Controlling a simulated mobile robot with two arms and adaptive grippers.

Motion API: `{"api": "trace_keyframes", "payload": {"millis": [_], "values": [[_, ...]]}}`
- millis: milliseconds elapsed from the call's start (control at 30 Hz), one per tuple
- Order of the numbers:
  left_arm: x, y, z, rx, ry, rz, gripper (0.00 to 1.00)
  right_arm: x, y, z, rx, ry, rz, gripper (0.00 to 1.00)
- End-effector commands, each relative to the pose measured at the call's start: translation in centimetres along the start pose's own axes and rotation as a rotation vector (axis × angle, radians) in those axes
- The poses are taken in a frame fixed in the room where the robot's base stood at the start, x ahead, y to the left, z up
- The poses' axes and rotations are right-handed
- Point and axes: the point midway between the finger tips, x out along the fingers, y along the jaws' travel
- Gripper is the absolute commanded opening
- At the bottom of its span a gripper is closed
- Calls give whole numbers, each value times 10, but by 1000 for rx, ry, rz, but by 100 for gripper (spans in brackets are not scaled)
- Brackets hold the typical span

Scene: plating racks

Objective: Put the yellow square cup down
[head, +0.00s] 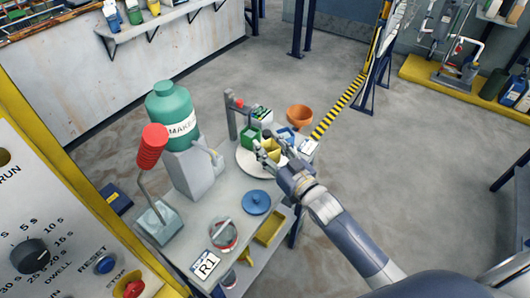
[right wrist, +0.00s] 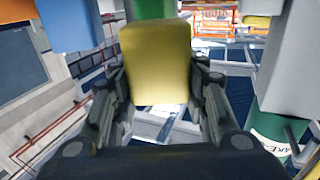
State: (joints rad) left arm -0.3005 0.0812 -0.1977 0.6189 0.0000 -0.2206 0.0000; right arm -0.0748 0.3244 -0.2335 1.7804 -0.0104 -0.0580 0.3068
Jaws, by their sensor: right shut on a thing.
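The yellow square cup (head: 271,147) is in my right gripper (head: 270,157), over a round white plate (head: 247,166) on the grey table. In the right wrist view the yellow cup (right wrist: 156,62) sits between the two fingers (right wrist: 160,95), which are shut on it. A green square cup (head: 250,136) is to its left and a blue one (head: 287,135) to its right in the head view. A green surface (right wrist: 153,9) also shows just behind the yellow cup in the right wrist view. I cannot tell whether the cup's base touches the plate. My left gripper is not in view.
An orange funnel (head: 300,116) stands behind the plate. A teal bottle (head: 172,115) and a red-handled lever (head: 152,148) stand left. A blue round lid (head: 256,202), a gauge (head: 223,234) and a yellow tray (head: 271,227) are nearer. Open floor lies right of the table.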

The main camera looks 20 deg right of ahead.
Motion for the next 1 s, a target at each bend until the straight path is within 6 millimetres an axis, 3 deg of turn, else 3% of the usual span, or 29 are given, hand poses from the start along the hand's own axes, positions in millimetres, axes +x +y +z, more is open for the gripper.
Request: {"api": "trace_keyframes", "payload": {"millis": [167, 433, 833, 867, 933, 1000], "values": [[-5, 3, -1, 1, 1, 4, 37, 11, -12, 0, 2, 2, -2, 16], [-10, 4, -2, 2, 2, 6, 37, 9, -10, 33, 0, -1, 0, 16], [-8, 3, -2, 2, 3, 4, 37, 8, -9, 40, 0, 0, -1, 16], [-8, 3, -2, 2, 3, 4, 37, 8, -9, 40, 0, 0, -1, 43], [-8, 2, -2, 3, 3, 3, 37, 8, -9, 39, 0, 0, -1, 59], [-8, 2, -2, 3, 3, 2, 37, 8, -9, 39, 0, 0, -1, 61]]}}
